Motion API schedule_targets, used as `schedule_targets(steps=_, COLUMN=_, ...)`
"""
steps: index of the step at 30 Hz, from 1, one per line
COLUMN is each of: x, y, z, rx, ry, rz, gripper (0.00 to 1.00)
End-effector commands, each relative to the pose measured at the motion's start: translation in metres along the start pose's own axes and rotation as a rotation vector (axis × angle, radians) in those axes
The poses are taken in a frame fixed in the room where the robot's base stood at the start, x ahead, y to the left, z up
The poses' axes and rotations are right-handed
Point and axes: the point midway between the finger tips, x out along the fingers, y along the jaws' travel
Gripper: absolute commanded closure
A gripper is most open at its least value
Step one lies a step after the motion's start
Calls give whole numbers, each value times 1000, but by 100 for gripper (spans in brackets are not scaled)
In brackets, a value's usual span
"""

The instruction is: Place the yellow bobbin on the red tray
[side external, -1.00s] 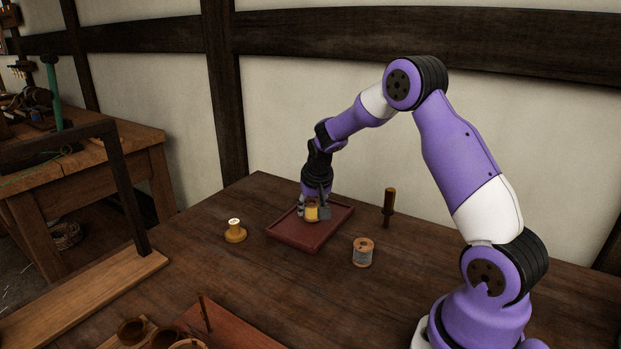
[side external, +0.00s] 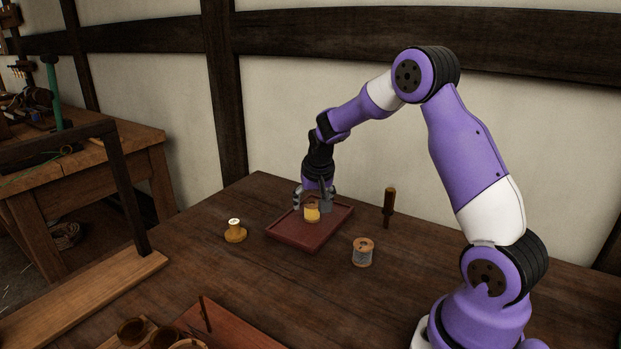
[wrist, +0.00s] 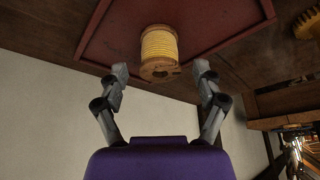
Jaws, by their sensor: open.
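The yellow bobbin (side external: 312,213), wound with yellow thread on a wooden spool, stands on the red tray (side external: 291,236). In the wrist view the bobbin (wrist: 159,48) shows against the tray (wrist: 112,38), just beyond the fingertips. My gripper (side external: 312,204) is just above the bobbin, its fingers spread around the bobbin's upper part. In the wrist view my gripper (wrist: 160,70) is open, with a finger on either side and a gap to the bobbin.
Cups (side external: 132,332) and a reddish board (side external: 237,325) lie at the front.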

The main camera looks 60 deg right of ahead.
Motion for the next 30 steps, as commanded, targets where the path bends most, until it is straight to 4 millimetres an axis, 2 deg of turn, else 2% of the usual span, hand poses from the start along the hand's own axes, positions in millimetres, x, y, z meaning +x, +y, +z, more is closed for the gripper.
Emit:
schedule_targets(steps=3, x=-30, y=-1, z=-2, rx=0, ry=7, rz=-2, gripper=22)
schedule_targets(steps=9, x=-73, y=0, z=0, rx=0, ry=4, rz=-2, gripper=22)
schedule_targets(steps=17, x=-106, y=-4, z=6, rx=-27, ry=5, rz=-15, gripper=22)
schedule_targets(steps=20, x=-133, y=-15, z=25, rx=-111, ry=15, rz=-60, gripper=22)
schedule_targets(steps=24, x=-180, y=-28, z=77, rx=-308, ry=37, rz=-156, gripper=22)
schedule_targets(steps=27, x=-203, y=-30, z=118, rx=-453, ry=55, rz=-223, gripper=22)
schedule_targets(steps=30, x=-215, y=-27, z=153, rx=-575, ry=70, rz=-276, gripper=22)
